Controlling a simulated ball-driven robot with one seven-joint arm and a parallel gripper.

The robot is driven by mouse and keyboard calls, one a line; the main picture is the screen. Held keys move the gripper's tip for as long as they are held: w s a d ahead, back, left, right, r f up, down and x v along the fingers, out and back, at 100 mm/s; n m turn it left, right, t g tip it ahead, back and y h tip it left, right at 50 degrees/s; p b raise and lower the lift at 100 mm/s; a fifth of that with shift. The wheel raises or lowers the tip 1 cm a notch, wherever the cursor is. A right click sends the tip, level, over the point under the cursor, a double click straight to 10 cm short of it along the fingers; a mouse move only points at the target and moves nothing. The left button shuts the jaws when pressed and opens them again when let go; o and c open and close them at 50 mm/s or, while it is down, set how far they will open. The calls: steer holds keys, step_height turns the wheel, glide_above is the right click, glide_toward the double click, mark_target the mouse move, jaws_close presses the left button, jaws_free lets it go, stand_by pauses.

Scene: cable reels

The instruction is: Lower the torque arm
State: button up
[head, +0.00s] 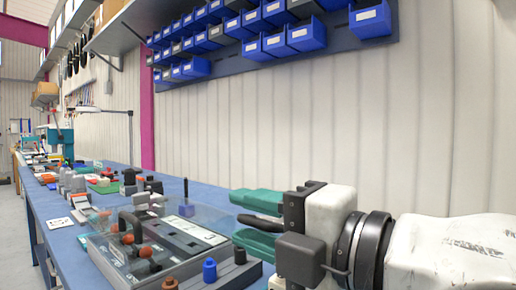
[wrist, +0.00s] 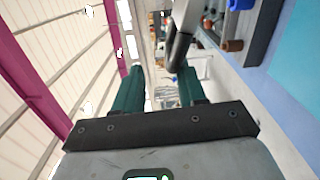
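My gripper (head: 258,220) reaches in from the right in the head view, over the front of the bench. Its two green fingers stand apart; they also show apart in the wrist view (wrist: 160,88). A dark bar (wrist: 179,50) with a rounded end shows close to the right finger in the wrist view, with a gap to the left finger. I cannot tell whether it touches. On the bench, a grey device with a clear cover (head: 165,240) carries a dark curved handle (head: 129,220) and orange knobs. I cannot tell for sure which part is the torque arm.
The blue bench (head: 62,250) runs away along the wall, crowded with small parts. A dark block with blue and black pegs (head: 210,270) lies before the gripper. A thin black post (head: 186,188) stands behind the device. Blue bins (head: 305,36) hang above; the wall between is clear.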

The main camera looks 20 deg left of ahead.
steer(key=s+d+r+b, duration=0.3)
steer(key=s+r, duration=0.4)
steer(key=s, duration=0.4)
steer(key=shift+s+d+r+b, duration=0.2)
steer(key=shift+d+r+b, duration=0.15)
steer(key=shift+d, duration=0.4)
